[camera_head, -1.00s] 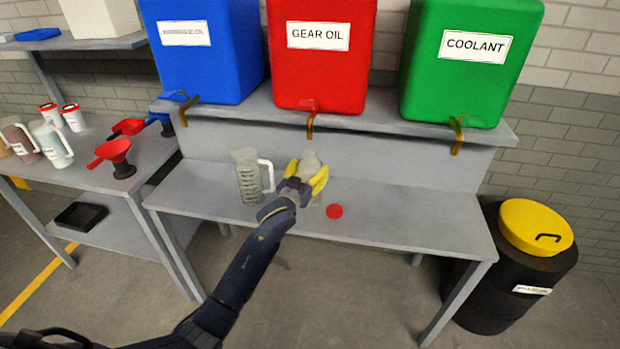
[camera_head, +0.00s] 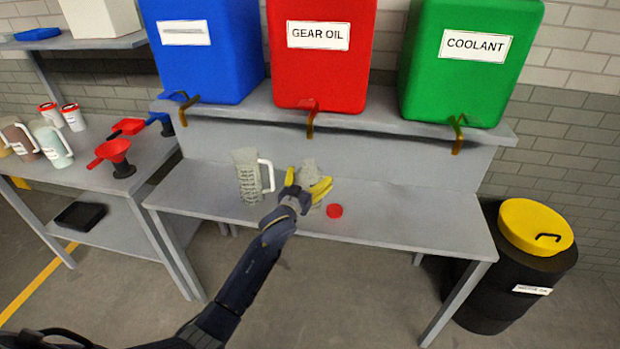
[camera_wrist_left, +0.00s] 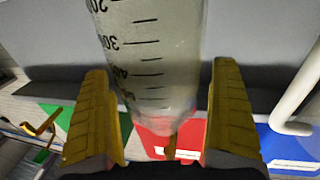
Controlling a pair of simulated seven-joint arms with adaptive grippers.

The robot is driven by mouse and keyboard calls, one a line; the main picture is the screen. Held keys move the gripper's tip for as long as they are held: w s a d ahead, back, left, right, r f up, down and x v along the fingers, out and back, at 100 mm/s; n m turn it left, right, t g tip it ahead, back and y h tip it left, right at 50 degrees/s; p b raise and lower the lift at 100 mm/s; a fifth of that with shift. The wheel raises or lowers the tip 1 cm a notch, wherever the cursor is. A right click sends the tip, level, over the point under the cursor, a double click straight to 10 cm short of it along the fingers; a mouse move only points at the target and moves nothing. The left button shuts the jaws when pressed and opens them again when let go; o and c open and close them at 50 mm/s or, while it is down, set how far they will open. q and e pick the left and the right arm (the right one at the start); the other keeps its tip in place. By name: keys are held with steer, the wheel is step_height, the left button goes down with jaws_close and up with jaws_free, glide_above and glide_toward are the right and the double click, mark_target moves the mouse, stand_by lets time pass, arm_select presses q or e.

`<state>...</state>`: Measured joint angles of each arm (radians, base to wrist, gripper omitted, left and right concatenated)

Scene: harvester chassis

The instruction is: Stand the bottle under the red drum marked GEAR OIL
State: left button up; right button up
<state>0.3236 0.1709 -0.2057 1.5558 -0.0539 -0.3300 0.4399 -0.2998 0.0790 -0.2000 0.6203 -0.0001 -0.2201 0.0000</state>
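The bottle (camera_head: 309,172) is a clear, greyish graduated one. It appears to stand upright on the grey bench, below the brass tap (camera_head: 311,120) of the red GEAR OIL drum (camera_head: 318,75) in the head view. My left gripper (camera_head: 308,182) is in front of it, with its yellow fingers spread. In the left wrist view the bottle (camera_wrist_left: 155,50) lies between the spread fingers, with gaps on both sides. The gripper hides the bottle's lower part in the head view. My right gripper is not in view.
A clear jug (camera_head: 247,178) with a white handle stands just left of the bottle. Blue (camera_head: 205,65) and green (camera_head: 465,85) drums flank the red one. The bench's right side is clear.

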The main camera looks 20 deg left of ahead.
arm_select(q)
steer(key=shift+r, duration=0.1)
steer(key=s+a, duration=0.1)
steer(key=s, duration=1.1)
steer(key=s+f+m+g, duration=0.1)
steer(key=s+f+g, duration=0.2)
steer(key=s+f, duration=0.9)
steer(key=s+d+f+g, duration=0.1)
steer(key=s+f+g, duration=0.25)
steer(key=f, duration=1.55)
steer(key=s+f+m+g, duration=0.1)
steer(key=s+f+g, duration=0.2)
steer(key=s+f, duration=0.95)
steer(key=s+a+f+g, duration=0.1)
steer(key=s+f+g, duration=0.1)
steer(key=s+f, duration=0.5)
steer(key=s+a+f+g+y, duration=0.1)
steer(key=s+f, duration=0.6)
steer(key=s, duration=0.8)
steer(key=s+a+f+g, duration=0.1)
steer(key=s+f+g, duration=0.3)
steer(key=s+f, duration=0.3)
steer(key=s, duration=0.4)
steer(key=shift+a+f+m+y, duration=0.3)
steer(key=shift+a+f+y, duration=0.05)
steer(key=shift+f+y, duration=0.05)
